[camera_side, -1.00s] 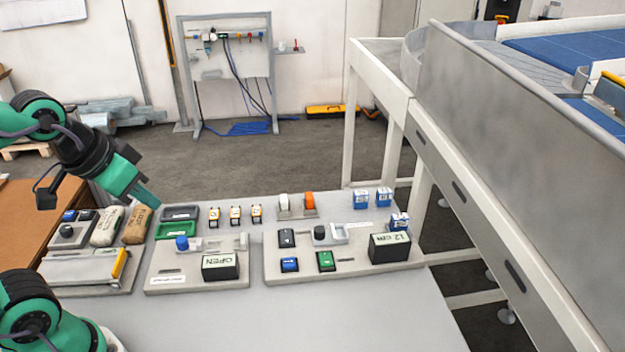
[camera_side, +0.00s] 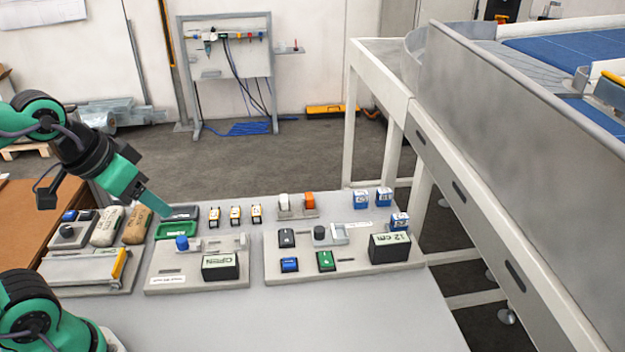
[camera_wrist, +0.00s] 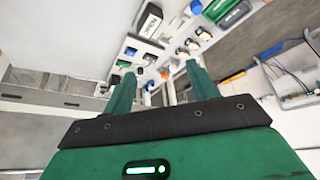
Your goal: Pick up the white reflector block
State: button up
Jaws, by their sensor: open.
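A white block (camera_side: 283,201), which looks like the reflector block, stands upright beside an orange block (camera_side: 309,201) in a small grey holder (camera_side: 297,214) at the back of the right panel. My gripper (camera_side: 165,212) is at the left in the side view, above the green tray (camera_side: 176,229), well left of the white block and apart from it. In the wrist view my gripper (camera_wrist: 160,78) has its two green fingers spread with nothing held between them.
Several yellow-and-white blocks (camera_side: 235,216) stand between my gripper and the holder. A blue knob (camera_side: 182,243) and a black OPEN display (camera_side: 220,267) are in front. Blue-and-white boxes (camera_side: 384,197) stand at the right. The table front (camera_side: 300,315) is clear.

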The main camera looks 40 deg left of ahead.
jog(key=m+g, duration=0.5)
jog(key=m, duration=0.4)
send_over(283, 197)
jog(key=f, duration=1.3)
jog(key=shift+s+f, duration=0.15)
jog(key=shift+s, duration=0.1)
jog(key=shift+w+f+g, duration=0.3)
jog(key=shift+f, duration=1.45)
